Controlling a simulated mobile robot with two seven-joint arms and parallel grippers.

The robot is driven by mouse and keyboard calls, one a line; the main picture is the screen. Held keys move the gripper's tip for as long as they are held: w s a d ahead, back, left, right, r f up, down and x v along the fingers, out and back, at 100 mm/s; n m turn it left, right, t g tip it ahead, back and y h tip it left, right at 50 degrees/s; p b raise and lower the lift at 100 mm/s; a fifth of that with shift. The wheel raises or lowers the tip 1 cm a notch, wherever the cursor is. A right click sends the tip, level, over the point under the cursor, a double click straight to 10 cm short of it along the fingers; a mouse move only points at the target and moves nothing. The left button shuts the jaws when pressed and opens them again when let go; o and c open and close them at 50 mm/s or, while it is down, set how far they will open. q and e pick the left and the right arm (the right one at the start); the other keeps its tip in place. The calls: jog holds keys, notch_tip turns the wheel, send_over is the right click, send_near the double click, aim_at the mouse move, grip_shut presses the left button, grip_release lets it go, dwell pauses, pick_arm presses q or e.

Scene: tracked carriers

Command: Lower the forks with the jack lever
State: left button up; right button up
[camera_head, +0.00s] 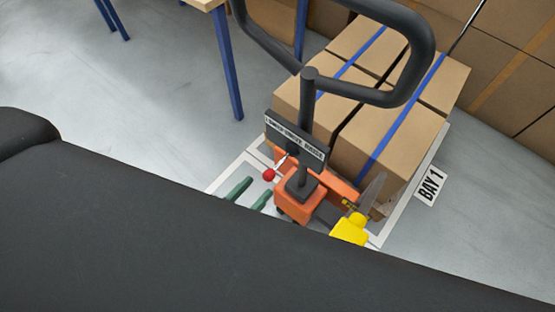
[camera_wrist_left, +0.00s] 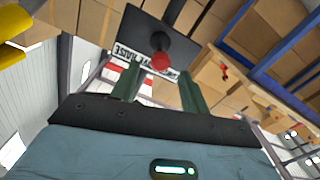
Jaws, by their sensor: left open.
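The pallet jack has an orange body (camera_head: 300,202), a dark upright post and a black looped handle (camera_head: 405,85). Its jack lever ends in a red knob (camera_head: 269,175) below a dark plate (camera_head: 297,138) with a white label strip. My left gripper (camera_head: 252,190) shows its green fingers, open, just to the left of and below the knob. In the left wrist view the red knob (camera_wrist_left: 160,62) appears between the open fingers (camera_wrist_left: 158,86), near their tips; I see no contact. The forks are hidden by the load and jack body.
Strapped cardboard boxes (camera_head: 430,120) stand behind the jack inside a white floor outline, next to a BAY 1 sign (camera_head: 431,186). A yellow object (camera_head: 349,229) is right of the jack body. A blue-legged table (camera_head: 228,65) stands at the back. Grey floor is free at left.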

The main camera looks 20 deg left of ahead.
aim_at(274, 170)
pick_arm(q)
jog(key=shift+x, duration=3.85)
jog(key=shift+c, duration=0.4)
grip_shut()
